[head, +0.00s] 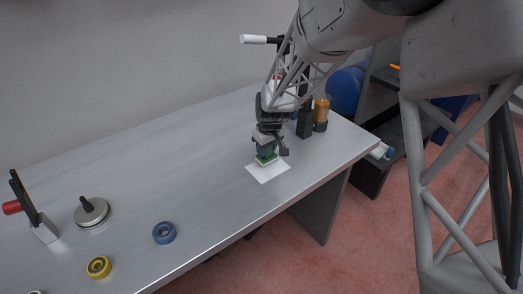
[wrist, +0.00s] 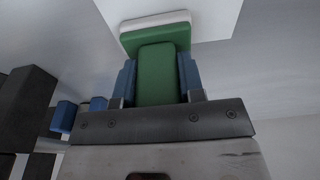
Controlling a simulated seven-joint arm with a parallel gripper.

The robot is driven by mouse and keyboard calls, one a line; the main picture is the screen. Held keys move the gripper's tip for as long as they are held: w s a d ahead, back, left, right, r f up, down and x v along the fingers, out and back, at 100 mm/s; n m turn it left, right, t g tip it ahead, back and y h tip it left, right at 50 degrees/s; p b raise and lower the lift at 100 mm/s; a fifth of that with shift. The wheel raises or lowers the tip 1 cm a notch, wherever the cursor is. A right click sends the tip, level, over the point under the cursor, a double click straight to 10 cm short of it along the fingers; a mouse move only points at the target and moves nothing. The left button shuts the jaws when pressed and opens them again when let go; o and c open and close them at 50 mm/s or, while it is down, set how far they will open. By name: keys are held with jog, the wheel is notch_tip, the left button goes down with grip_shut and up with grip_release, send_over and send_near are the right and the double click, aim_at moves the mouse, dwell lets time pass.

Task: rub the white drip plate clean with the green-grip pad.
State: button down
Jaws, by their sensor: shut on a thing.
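The white drip plate (head: 268,174) lies flat on the metal bench, toward its right end. My gripper (head: 266,149) is above the plate, pointing down, with its fingers shut on the green grip of the pad (head: 265,160). In the wrist view the green grip (wrist: 157,75) sits between the two blue fingertips, and the pad's pale underside edge (wrist: 150,20) shows beyond it. The pad is over the plate and appears to rest on it, though contact cannot be told for sure. Part of the plate (wrist: 208,10) is hidden by the pad. No marks on the plate can be made out.
A black box (head: 304,122) and an amber bottle (head: 321,113) stand close behind and right of my gripper. A blue ring (head: 164,233), a yellow ring (head: 99,267) and a round knobbed disc (head: 92,212) are at left. The bench's middle is clear.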

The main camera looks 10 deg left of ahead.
jog(key=shift+w+d, duration=0.85)
jog(key=shift+d, duration=0.05)
jog(key=shift+w+d, duration=0.5)
jog(key=shift+w, duration=0.05)
jog(key=shift+w+d+r, duration=0.1)
jog(key=shift+d+r, duration=0.05)
jog(key=shift+r, duration=0.05)
notch_tip(320, 180, up, 8)
jog(key=s+a+f, duration=0.1)
jog(key=s+a, duration=0.1)
jog(key=s, duration=0.8)
jog(key=s+a+f, duration=0.1)
jog(key=s+a, duration=0.2)
jog(key=s, duration=0.8)
jog(key=s+a+f, duration=0.1)
jog(key=s+a, duration=0.2)
jog(key=s, duration=0.8)
jog(key=shift+s+a+f, duration=0.15)
jog(key=shift+a+f, duration=0.05)
jog(key=shift+f, duration=0.05)
jog(key=shift+a, duration=0.1)
